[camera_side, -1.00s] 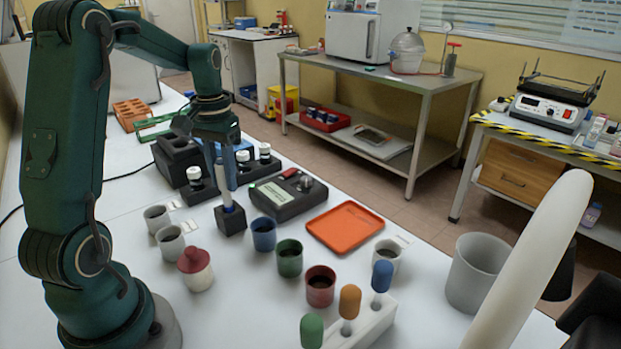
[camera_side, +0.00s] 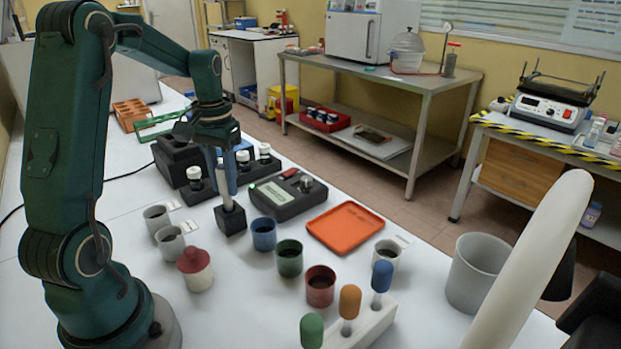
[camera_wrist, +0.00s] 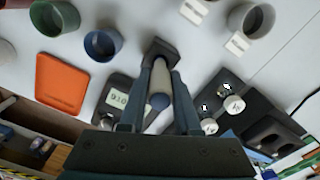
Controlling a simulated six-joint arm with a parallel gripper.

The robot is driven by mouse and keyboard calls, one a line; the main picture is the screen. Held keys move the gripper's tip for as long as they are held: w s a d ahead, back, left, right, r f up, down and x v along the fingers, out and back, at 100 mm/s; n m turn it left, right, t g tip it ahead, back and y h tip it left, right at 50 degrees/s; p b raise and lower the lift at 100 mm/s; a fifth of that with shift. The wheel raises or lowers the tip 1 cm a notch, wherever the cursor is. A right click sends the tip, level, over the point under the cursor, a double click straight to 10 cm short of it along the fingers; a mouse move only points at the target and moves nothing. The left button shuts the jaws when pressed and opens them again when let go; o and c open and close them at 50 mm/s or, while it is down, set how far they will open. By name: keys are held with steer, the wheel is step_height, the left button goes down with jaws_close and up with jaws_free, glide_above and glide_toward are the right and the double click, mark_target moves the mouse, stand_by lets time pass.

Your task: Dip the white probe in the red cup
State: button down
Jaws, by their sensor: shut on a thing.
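My gripper (camera_side: 227,189) is shut on the white probe (camera_side: 229,201), above the black block (camera_side: 230,222). In the wrist view the probe (camera_wrist: 160,82) shows as a pale rod with a dark blue top end between my gripper's fingers (camera_wrist: 159,72). The probe stands about upright. Its lower end is hidden at the block, and I cannot tell how deep it sits. The red cup (camera_side: 320,287), with dark liquid inside, stands to the right and nearer the camera.
The blue cup (camera_side: 264,236) and green cup (camera_side: 289,260) stand between the block and red cup. A red-lidded jar (camera_side: 195,270), grey cups (camera_side: 171,242), an orange tray (camera_side: 345,228) and a rack of coloured-top droppers (camera_side: 367,322) surround them. A black meter (camera_side: 288,195) is behind.

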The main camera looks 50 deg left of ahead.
mark_target(222, 168)
steer(key=shift+f, duration=0.75)
steer(key=shift+c, duration=1.1)
jaws_free()
steer(key=shift+r, duration=0.1)
steer(key=shift+r, duration=3.4)
